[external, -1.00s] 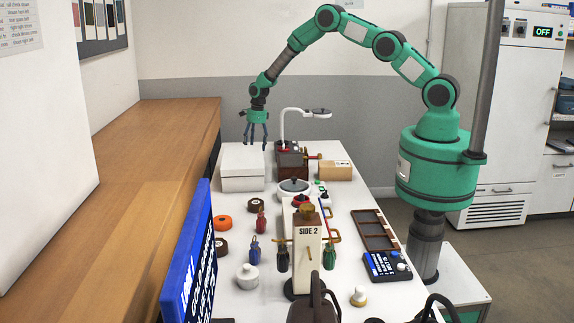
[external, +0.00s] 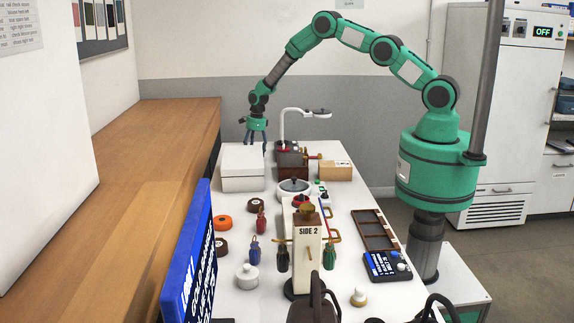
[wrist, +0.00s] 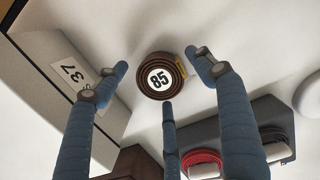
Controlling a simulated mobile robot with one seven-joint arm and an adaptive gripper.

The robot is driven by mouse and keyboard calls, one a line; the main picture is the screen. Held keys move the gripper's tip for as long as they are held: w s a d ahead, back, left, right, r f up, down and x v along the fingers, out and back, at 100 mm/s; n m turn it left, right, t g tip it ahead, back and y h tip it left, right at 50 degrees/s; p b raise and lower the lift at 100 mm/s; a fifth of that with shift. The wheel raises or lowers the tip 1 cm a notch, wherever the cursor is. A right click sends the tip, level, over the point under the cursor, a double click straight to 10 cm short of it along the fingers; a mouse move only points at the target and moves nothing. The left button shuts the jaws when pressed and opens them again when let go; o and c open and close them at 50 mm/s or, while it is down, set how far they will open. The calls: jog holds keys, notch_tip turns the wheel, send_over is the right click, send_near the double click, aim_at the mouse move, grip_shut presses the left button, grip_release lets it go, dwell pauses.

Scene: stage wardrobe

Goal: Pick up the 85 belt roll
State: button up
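The 85 belt roll (wrist: 145,72) is a brown coil with a white round label reading "85" in the wrist view, lying on the white table. My gripper (wrist: 163,78) has three blue-grey fingers spread apart around the roll, with gaps visible between fingertips and coil. The roll appears untouched. In the external view my gripper (external: 255,140) hangs at the far end of the table, behind the white box (external: 243,168). The roll is hidden there behind the box.
A grey holder (wrist: 262,118) with a red coil (wrist: 201,158) is at the lower right. In the external view a white lamp (external: 283,125) rises right of my gripper.

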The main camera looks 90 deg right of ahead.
jog(key=c, duration=1)
jog(key=shift+r+p, duration=0.5)
jog(key=shift+r, duration=4.55)
